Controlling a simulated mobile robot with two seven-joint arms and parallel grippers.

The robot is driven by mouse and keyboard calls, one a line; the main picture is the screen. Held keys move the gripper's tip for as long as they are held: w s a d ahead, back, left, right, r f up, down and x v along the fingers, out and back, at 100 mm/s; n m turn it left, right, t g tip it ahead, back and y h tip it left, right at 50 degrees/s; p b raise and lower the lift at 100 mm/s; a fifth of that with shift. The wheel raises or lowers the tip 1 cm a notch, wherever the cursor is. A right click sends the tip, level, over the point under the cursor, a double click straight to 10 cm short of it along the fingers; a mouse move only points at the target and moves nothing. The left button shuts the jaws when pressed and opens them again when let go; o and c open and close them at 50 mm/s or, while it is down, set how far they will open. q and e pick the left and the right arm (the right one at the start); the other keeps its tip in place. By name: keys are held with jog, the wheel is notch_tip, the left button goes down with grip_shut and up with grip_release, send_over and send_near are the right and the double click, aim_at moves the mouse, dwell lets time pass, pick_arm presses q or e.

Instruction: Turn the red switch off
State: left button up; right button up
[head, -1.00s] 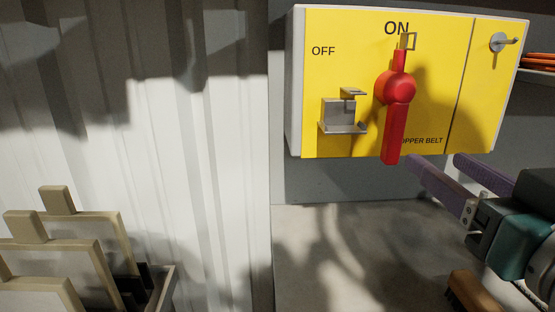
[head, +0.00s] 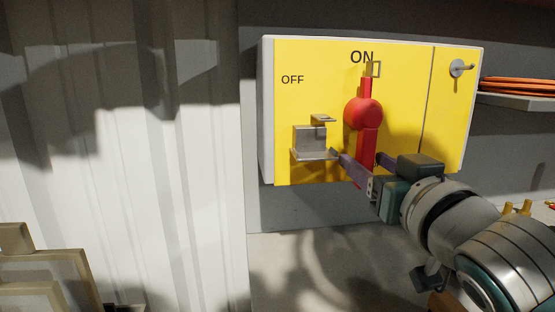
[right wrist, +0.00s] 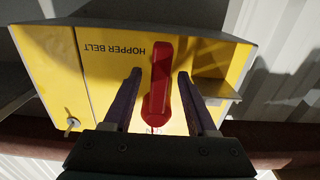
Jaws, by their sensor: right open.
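The red switch (head: 363,113) is on a yellow panel box (head: 400,90). Its pointer end is up under the ON label and its long handle hangs down. The OFF label is to the upper left. My right gripper (head: 357,155) is open, with one finger on each side of the lower handle. In the right wrist view, which is upside down, the red handle (right wrist: 161,80) lies between the two spread fingers (right wrist: 159,73). A gap shows on both sides, so it is not clamped. My left gripper is not in view.
A grey metal bracket (head: 311,140) juts from the panel just left of the handle, close to one fingertip. A hook (head: 460,68) is at the panel's right. Orange cables (head: 520,87) lie on a shelf. Framed boards (head: 45,280) stand at lower left.

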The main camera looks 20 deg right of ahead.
jog(key=shift+c, duration=0.4)
grip_shut()
dwell(0.9)
